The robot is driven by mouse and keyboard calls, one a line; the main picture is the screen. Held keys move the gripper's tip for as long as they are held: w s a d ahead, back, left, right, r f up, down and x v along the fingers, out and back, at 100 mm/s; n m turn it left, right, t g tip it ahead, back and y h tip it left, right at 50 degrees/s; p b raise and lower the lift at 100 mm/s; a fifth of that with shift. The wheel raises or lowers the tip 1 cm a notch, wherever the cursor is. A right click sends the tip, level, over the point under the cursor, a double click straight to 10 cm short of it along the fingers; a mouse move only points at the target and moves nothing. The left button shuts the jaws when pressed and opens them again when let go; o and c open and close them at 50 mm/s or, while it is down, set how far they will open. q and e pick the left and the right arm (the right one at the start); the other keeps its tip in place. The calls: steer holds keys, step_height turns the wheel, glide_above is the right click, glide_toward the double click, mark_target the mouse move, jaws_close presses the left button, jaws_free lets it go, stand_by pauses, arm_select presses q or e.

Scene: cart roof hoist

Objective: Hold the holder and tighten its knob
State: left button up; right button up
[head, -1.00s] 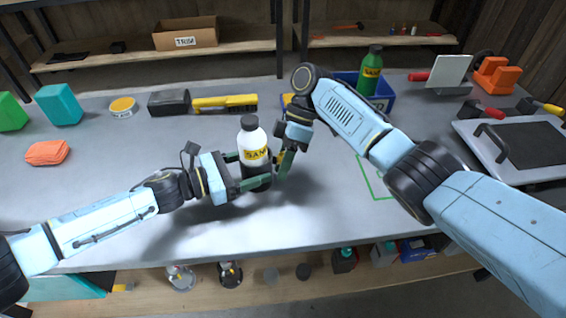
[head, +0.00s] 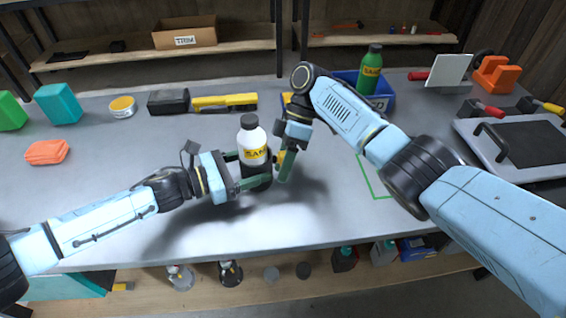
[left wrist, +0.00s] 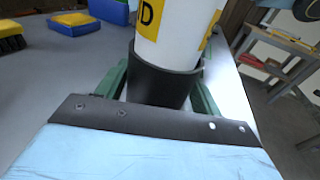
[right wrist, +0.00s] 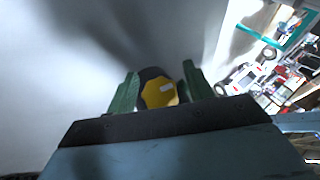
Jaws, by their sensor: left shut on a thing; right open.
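The holder (head: 259,182) is a black cup on the bench, with a white bottle (head: 251,141) with a black cap and yellow label standing upright in it. My left gripper (head: 247,172) is shut on the holder from the left, its green fingers on either side of the cup (left wrist: 160,85) in the left wrist view. The knob (right wrist: 159,92) is yellow and sits on a black part of the holder. My right gripper (right wrist: 160,88) is open, with one finger on each side of the knob. In the head view the right fingers mostly hide the knob.
A blue bin (head: 384,103) with a green bottle (head: 370,72) stands behind my right arm. A yellow brush (head: 224,102), a black block (head: 168,102) and a tin (head: 122,107) lie at the back left. The front bench surface is clear.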

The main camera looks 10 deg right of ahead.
steer(key=v, duration=0.7)
steer(key=shift+r, duration=0.25)
steer(key=shift+w+d, duration=0.1)
arm_select(q)
steer(key=o, duration=1.2)
steer(key=shift+o, duration=0.2)
